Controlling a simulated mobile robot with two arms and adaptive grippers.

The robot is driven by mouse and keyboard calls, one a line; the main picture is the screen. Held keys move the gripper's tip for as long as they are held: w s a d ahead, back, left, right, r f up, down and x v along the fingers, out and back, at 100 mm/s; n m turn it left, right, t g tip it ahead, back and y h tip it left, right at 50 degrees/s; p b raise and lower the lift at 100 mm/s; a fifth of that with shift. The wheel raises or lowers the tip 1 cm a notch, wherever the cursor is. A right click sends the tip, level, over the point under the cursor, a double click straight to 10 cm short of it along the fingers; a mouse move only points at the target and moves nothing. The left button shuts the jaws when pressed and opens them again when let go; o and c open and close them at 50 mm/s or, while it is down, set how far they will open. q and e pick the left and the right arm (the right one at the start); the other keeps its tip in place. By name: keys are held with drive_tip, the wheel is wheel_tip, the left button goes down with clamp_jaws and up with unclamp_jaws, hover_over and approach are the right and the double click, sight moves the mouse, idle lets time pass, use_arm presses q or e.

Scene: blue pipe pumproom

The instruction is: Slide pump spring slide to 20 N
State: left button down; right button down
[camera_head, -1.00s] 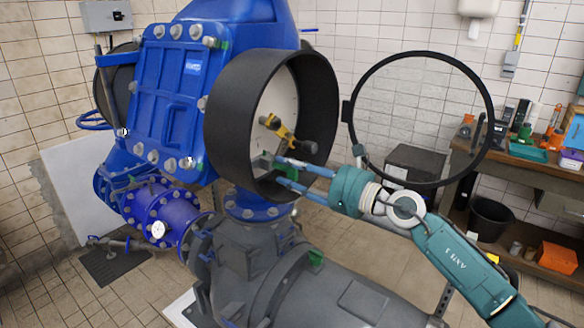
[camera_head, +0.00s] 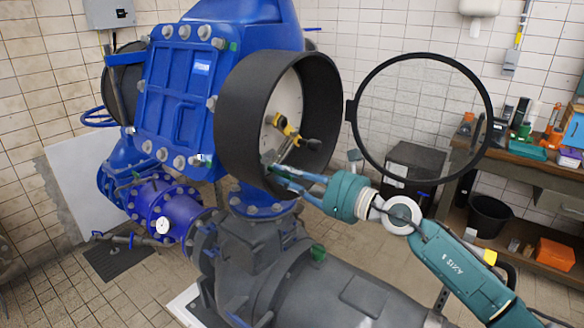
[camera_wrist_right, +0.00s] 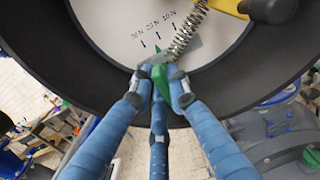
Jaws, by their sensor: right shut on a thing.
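The spring slide is a green piece with a pointed tip (camera_wrist_right: 160,84) on a pale round dial (camera_wrist_right: 115,30). A coiled metal spring (camera_wrist_right: 188,30) runs up from it. In the right wrist view its tip is close to the middle of three marks, which seem to read 30 N, 20 N and 10 N. My right gripper (camera_wrist_right: 158,82) is shut on the slide, with its blue fingers around it. In the head view my right gripper (camera_head: 270,174) reaches into the black round housing (camera_head: 240,115), and the slide is mostly hidden there. My left gripper is out of view.
A yellow handle with a dark knob (camera_head: 288,130) sticks out of the dial above my gripper. The housing's open glass cover (camera_head: 420,120) stands to the right. The housing's rim surrounds my fingers. A workbench (camera_head: 500,155) is at the far right.

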drive_tip(key=shift+r, duration=0.1)
drive_tip(key=c, duration=1.9)
unclamp_jaws()
drive_tip(key=shift+w+d, duration=0.1)
drive_tip(key=shift+d, duration=0.05)
drive_tip(key=shift+o, duration=1.2)
drive_tip(key=shift+w+d+f, duration=0.2)
drive_tip(key=shift+w, duration=0.1)
drive_tip(key=v, duration=1.2)
